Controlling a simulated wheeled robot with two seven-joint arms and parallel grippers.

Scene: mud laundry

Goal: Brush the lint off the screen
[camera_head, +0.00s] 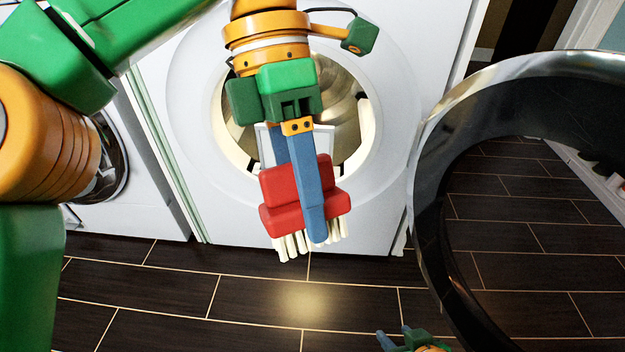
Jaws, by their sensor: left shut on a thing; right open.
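My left gripper (308,215) comes down in front of the open dryer and is shut on a red brush (281,217). The brush's pale bristles point down and hang in front of the machine's lower front. A light grey-white framed panel (324,138), which looks like the screen, stands in the lower part of the drum opening behind the gripper. It is largely hidden by the gripper and brush. I cannot tell whether the brush touches it, and no lint can be made out. My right gripper (395,336) is open and empty at the bottom edge, low over the floor.
The white dryer (385,215) has its round door (432,190) swung open to the right, filling much of that side. Another white machine (140,205) stands at the left. The dark tiled floor (250,300) in front is clear.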

